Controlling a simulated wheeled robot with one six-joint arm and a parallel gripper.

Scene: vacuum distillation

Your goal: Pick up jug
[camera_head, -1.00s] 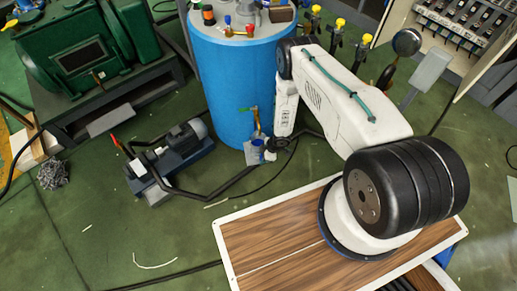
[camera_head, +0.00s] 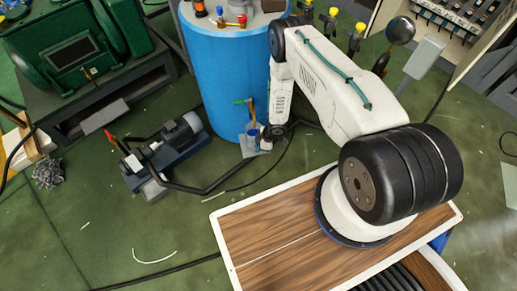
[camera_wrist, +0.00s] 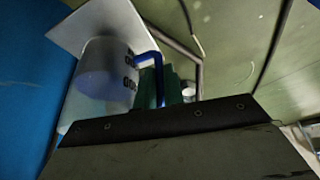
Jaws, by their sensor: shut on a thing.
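The jug (camera_wrist: 102,72) is a pale, translucent cup with dark markings and a blue handle (camera_wrist: 152,62) in the wrist view. My gripper (camera_wrist: 160,88) has green fingers shut at the blue handle, on the side of the jug. A dark part of my gripper hides the jug's lower end. In the head view the jug (camera_head: 253,131) is small and bluish, beside the foot of the blue tank, under a brass tap (camera_head: 252,110) with a green lever. My gripper (camera_head: 264,143) is at its right side there, mostly hidden by the wrist.
The blue tank (camera_head: 222,85) stands right behind the jug. A pump (camera_head: 165,150) with dark pipes lies on the floor to the left. A grey plate (camera_wrist: 85,28) lies behind the jug in the wrist view. Green floor (camera_head: 110,220) is open at front left.

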